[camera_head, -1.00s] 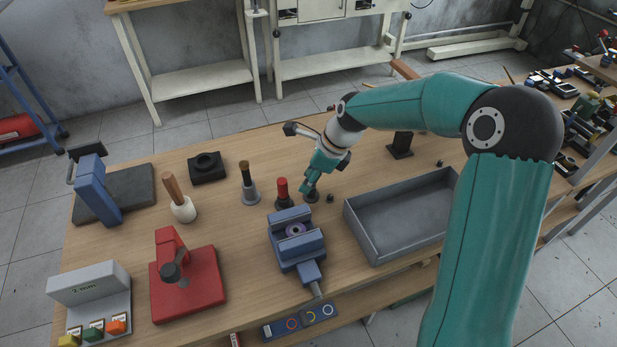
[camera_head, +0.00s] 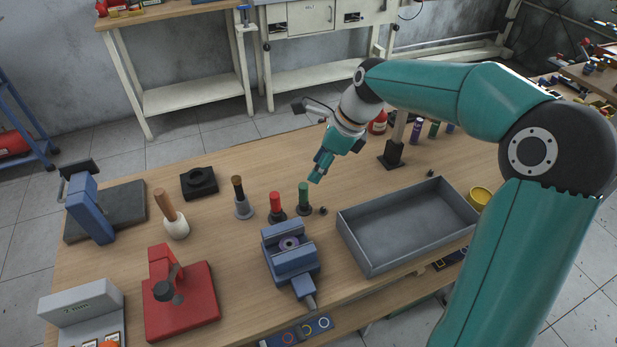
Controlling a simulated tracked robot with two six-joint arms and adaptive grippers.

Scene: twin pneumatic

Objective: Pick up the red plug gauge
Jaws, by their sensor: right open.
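The red plug gauge (camera_head: 275,204) stands upright in a dark round base on the wooden bench, between a green gauge (camera_head: 303,196) on its right and a brown-topped one (camera_head: 240,198) on its left. My right gripper (camera_head: 317,180) is open and empty above the bench, up and to the right of the red gauge and close to the green one in the picture. It touches neither gauge as far as I can see. My left gripper is not in view.
A blue vise (camera_head: 290,262) stands just in front of the gauges. A grey tray (camera_head: 375,262) lies to the right, a red press (camera_head: 180,310) and a wooden-handled mallet (camera_head: 176,226) to the left. A black stand (camera_head: 391,160) is behind the tray.

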